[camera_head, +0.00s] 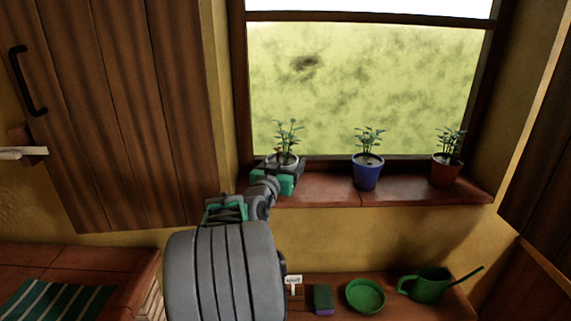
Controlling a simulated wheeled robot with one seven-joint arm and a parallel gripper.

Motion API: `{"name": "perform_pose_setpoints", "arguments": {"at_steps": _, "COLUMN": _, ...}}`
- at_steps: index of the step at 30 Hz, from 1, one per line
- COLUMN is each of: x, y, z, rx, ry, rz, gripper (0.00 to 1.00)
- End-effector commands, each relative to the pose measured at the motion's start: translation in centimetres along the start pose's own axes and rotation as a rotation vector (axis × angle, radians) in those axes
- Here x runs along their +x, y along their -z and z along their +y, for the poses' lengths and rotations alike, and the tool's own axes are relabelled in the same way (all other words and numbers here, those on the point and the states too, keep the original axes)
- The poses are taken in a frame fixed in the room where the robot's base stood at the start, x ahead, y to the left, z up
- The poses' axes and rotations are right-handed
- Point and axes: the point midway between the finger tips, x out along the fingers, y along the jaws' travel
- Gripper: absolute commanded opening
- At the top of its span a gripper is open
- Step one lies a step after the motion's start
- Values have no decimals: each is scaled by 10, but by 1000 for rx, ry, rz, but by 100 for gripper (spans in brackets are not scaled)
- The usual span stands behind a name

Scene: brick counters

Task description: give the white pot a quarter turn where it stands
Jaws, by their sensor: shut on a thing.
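The white pot (286,157) stands at the left end of the brick windowsill, with a leafy green plant (288,134) in it. Only its upper part shows; my arm and gripper hide the rest. My gripper (285,169) is at the pot, reaching in from the front left, and is shut on it. The fingertips are partly hidden, so how they meet the pot's sides is hard to see. The pot looks upright.
On the same sill stand a blue pot (367,174) and a red-brown pot (446,172), both planted. Bare sill lies between white and blue pots. Below are a sponge (323,298), a green dish (365,295) and a green watering can (430,284). A wooden shutter (130,110) is at left.

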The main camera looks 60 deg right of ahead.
Motion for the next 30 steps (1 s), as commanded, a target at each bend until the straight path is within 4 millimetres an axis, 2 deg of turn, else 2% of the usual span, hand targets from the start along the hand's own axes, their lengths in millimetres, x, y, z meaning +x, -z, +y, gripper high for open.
{"name": "perform_pose_setpoints", "arguments": {"at_steps": 6, "x": 0, "y": 3, "z": 0, "rx": 2, "ry": 0, "rz": 5, "gripper": 6}}
{"name": "perform_pose_setpoints", "arguments": {"at_steps": 7, "x": 0, "y": 3, "z": 0, "rx": 2, "ry": 0, "rz": 5, "gripper": 77}}
{"name": "perform_pose_setpoints", "arguments": {"at_steps": 15, "x": 0, "y": 1, "z": 0, "rx": 1, "ry": 0, "rz": 2, "gripper": 99}}
{"name": "perform_pose_setpoints", "arguments": {"at_steps": 23, "x": -2, "y": -2, "z": 0, "rx": -1, "ry": 1, "rz": -3, "gripper": 100}}
{"name": "perform_pose_setpoints", "arguments": {"at_steps": 26, "x": -12, "y": -2, "z": -1, "rx": -1, "ry": 3, "rz": -1, "gripper": 100}}
{"name": "perform_pose_setpoints", "arguments": {"at_steps": 30, "x": -40, "y": -2, "z": -2, "rx": 0, "ry": 5, "rz": 1, "gripper": 100}}
